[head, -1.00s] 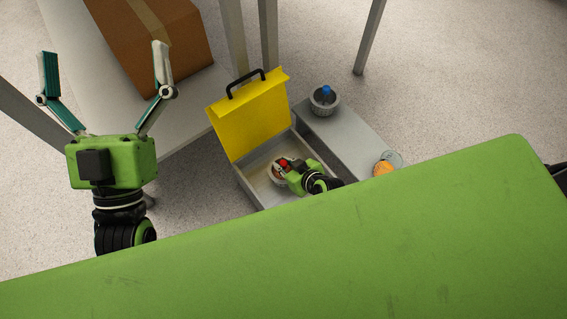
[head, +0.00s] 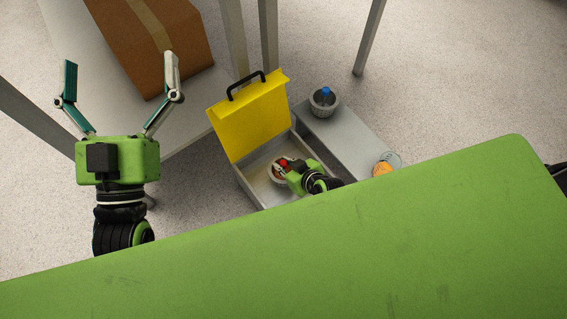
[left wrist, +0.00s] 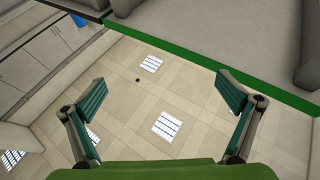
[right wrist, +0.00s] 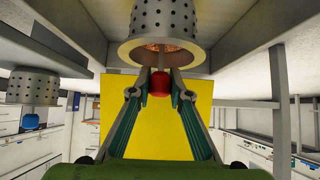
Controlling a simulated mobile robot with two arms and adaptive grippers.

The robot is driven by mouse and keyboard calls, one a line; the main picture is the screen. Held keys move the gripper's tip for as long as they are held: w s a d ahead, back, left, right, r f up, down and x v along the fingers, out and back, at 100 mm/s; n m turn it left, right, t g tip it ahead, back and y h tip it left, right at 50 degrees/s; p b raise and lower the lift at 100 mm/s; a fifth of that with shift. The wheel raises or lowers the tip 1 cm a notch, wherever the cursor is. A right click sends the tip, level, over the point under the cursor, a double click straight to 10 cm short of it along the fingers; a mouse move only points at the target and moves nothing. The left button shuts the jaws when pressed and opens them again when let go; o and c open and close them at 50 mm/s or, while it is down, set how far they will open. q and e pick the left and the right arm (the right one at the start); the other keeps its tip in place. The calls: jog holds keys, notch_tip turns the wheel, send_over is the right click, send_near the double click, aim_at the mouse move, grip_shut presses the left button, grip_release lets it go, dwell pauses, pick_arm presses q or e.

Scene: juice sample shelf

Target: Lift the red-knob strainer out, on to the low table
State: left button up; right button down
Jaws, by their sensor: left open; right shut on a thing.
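The red-knob strainer (head: 274,176) sits in the grey box (head: 242,187) with the raised yellow lid (head: 250,120). In the right wrist view its perforated grey bowl (right wrist: 166,18) appears inverted, with the red knob (right wrist: 158,86) between my fingers. My right gripper (head: 288,167) is shut on that knob; it also shows in the right wrist view (right wrist: 160,76). Whether the strainer's base touches the box floor cannot be told. The low table (head: 343,136) is grey and stands right of the box. My left gripper (head: 119,84) is open and empty, far left of the box.
A blue-knob strainer (head: 323,102) stands at the low table's far end. A clear container with orange contents (head: 382,170) is at its near end. The middle between them is bare. A cardboard box (head: 160,45) lies on a white surface at left. Table legs (head: 369,38) stand behind.

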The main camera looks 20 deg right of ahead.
pick_arm(q)
jog(key=shift+w+a+f+g+y+p, duration=0.15)
jog(key=shift+w+f+g, duration=0.2)
jog(key=shift+f, duration=0.4)
jog(key=shift+w+d+f+g+y+p, duration=0.1)
jog(key=shift+w+f+g+y, duration=0.1)
jog(key=shift+f+g, duration=0.4)
jog(key=shift+w+a+f+g+y+p, duration=0.15)
jog(key=shift+w+f+g, duration=0.1)
jog(key=shift+f, duration=0.65)
pick_arm(e)
jog(key=shift+r, duration=0.5)
pick_arm(q)
jog(key=shift+d+r, duration=0.1)
jog(key=shift+d, duration=0.05)
